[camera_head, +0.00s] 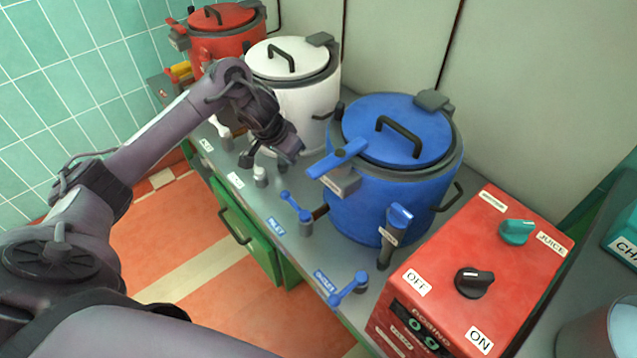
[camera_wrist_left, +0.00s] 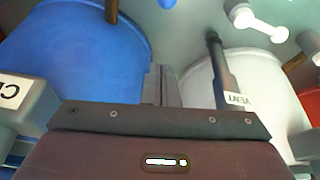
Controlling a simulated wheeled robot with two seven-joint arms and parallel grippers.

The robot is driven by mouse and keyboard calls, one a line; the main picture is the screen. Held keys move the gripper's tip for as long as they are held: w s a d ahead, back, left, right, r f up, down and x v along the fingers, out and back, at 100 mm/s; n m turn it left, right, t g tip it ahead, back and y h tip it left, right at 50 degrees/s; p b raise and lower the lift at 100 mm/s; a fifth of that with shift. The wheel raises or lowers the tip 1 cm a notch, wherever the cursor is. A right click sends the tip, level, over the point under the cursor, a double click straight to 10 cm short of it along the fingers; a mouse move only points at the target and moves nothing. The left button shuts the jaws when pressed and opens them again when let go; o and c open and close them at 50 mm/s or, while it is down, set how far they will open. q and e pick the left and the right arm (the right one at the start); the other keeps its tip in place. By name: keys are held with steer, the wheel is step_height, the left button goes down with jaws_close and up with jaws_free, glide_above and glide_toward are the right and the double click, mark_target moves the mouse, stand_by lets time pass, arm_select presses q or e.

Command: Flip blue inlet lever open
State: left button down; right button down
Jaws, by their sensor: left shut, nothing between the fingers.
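The blue kettle (camera_head: 385,200) stands on the grey counter, with its lid on. A small blue lever (camera_head: 294,207) stands on the counter in front of it, beside a small blue-lettered label (camera_head: 277,227) that seems to read inlet. A second small blue lever (camera_head: 349,288) with its own label is nearer the red box. My left gripper (camera_head: 288,151) is beside the white kettle, above and behind the first lever, apart from it. Its shut, empty fingers (camera_wrist_left: 166,88) show in the left wrist view between the blue kettle (camera_wrist_left: 75,60) and white kettle (camera_wrist_left: 260,90). My right gripper is out of view.
A white kettle (camera_head: 312,95) and a red kettle (camera_head: 226,38) stand farther back. A red control box (camera_head: 430,270) with knobs is at right. A dark vent handle (camera_wrist_left: 217,65) is close beside my fingers. The floor in front of the green cabinet (camera_head: 243,238) is clear.

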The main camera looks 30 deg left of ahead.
mark_target(295, 205)
arm_select(q)
steer(key=shift+a+r, duration=0.1)
steer(key=shift+r, duration=0.2)
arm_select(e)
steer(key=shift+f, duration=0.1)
